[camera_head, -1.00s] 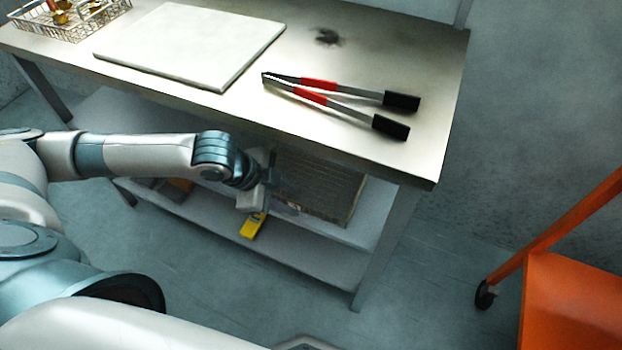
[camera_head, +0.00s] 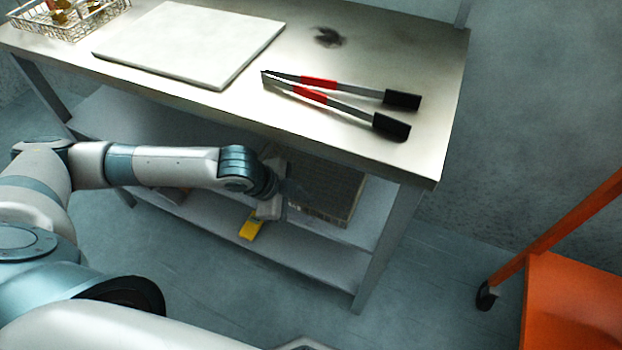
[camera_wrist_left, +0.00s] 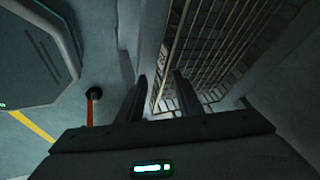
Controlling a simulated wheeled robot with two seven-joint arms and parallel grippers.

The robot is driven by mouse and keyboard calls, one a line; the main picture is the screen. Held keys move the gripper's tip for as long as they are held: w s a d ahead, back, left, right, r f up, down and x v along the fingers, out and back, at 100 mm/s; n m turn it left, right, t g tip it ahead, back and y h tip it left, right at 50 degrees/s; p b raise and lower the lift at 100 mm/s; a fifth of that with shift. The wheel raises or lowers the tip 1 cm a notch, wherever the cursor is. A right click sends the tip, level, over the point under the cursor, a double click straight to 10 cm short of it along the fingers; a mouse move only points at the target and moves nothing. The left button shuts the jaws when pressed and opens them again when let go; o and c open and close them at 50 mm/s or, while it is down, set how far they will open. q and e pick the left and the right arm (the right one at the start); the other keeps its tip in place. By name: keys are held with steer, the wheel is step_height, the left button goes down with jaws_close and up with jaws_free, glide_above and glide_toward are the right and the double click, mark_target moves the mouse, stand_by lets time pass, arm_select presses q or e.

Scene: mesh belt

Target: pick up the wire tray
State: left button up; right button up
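The wire tray (camera_head: 325,188) lies on the lower shelf under the bench, toward its right end. It looks like a brownish-grey mesh grid with a lighter rim. In the left wrist view the wire grid (camera_wrist_left: 215,45) fills the upper middle and right. My left gripper (camera_head: 280,208) is at the tray's left end, in the shadow below the bench top. In the left wrist view its two fingers (camera_wrist_left: 160,98) stand apart, with the tray's edge showing at the gap between them. I cannot tell whether either finger touches it. My right gripper is not in view.
On the bench top (camera_head: 430,85) are a white board (camera_head: 195,42), red-and-black-handled tongs (camera_head: 320,86) and a wire basket (camera_head: 68,28) holding brass-coloured pieces. A yellow object (camera_head: 252,225) is at the shelf's front edge. An orange cart (camera_head: 570,305) stands at the right.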

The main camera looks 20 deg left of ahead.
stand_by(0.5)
arm_select(q)
steer(key=shift+f, duration=0.1)
jaws_close()
